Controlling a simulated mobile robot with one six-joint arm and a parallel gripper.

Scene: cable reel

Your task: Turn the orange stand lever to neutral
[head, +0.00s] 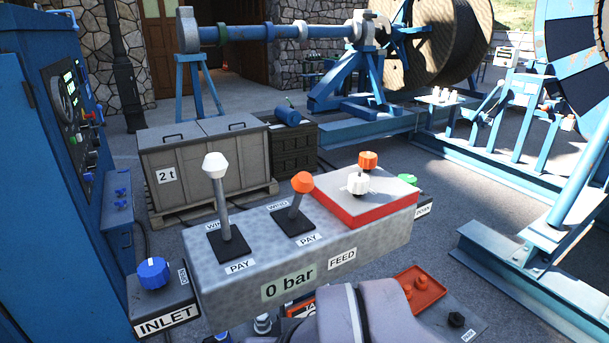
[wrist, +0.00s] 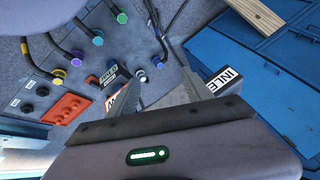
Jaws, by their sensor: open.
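The orange-knobbed lever (head: 301,183) stands in a dark slot plate on top of the grey console (head: 200,262). Its short shaft tilts a little to the right in the head view. WIND is labelled behind it and PAY in front. A white-knobbed lever (head: 215,166) stands to its left, looking longer and tilted slightly left. In the wrist view my gripper (wrist: 162,88) is open, with nothing between its fingers. The orange lever does not show in that view. In the head view my grey arm is in front of the console's lower edge, and the fingers cannot be made out.
A red-edged plate (head: 375,205) with an orange and a white knob sits right of the levers. A blue INLET knob (head: 153,273) is at lower left. A blue cabinet (head: 50,200) stands at left. Hoses with coloured ends (wrist: 75,60) show in the wrist view.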

